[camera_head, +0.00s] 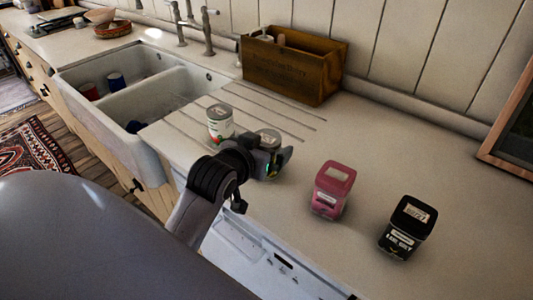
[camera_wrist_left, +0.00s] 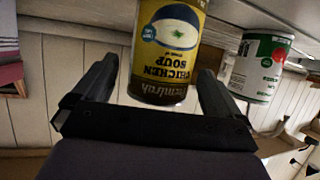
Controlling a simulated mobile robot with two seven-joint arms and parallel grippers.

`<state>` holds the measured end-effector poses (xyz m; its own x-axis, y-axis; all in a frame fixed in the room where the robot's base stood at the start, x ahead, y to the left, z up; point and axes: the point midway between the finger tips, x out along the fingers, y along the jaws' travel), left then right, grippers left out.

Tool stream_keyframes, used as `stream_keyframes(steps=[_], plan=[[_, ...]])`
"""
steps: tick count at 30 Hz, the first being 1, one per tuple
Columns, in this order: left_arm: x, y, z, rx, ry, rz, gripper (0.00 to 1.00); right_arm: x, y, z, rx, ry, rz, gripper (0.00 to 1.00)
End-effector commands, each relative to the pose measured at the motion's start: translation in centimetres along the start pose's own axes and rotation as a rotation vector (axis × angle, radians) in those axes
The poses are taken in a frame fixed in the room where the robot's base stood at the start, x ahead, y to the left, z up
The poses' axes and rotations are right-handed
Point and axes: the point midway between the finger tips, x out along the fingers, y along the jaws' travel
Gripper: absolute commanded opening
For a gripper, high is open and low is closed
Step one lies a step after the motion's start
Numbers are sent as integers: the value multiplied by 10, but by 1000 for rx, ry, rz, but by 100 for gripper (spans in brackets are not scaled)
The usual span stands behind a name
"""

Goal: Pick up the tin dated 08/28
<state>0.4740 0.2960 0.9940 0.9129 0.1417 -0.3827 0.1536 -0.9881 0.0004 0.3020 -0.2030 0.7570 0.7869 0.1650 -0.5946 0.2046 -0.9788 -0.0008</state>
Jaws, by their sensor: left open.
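My left gripper (camera_head: 274,155) is open, low over the counter at a tin (camera_head: 268,136) whose top shows behind it. In the left wrist view the gripper's fingers (camera_wrist_left: 158,72) stand apart on either side of this yellow and dark chicken soup tin (camera_wrist_left: 167,50), which appears upside down. I cannot tell if they touch it. A white, green and red tin (camera_head: 220,122) stands just left of it and shows at right in the wrist view (camera_wrist_left: 259,68). A pink container (camera_head: 331,190) and a black one (camera_head: 407,228) stand further right. Date labels are too small to read.
A wooden crate (camera_head: 292,68) stands at the wall behind the tins. A white double sink (camera_head: 135,92) with cups in it lies left, under a tap (camera_head: 207,32). A framed panel (camera_head: 510,130) leans at right. The counter between has free room.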

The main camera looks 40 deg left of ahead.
Motion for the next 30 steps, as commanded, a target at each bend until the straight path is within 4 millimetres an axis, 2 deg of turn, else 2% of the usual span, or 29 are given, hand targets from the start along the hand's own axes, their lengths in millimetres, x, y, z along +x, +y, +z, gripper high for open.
stream_keyframes(steps=[2,3,8,9,22,26,30], plan=[[0,0,0,0,0,0,99,0,0,0,0,0,0,43],[0,0,0,0,0,0,93,0,0,0,0,0,0,43],[0,0,0,1,0,0,41,0,0,0,0,0,0,43],[0,0,0,1,0,0,28,0,0,0,0,-1,0,43],[-4,0,-9,1,7,0,27,0,0,1,0,-1,0,43],[-8,0,-22,1,10,0,27,1,0,2,0,-1,0,43],[-18,0,-45,0,14,1,27,0,0,2,0,-1,0,43]])
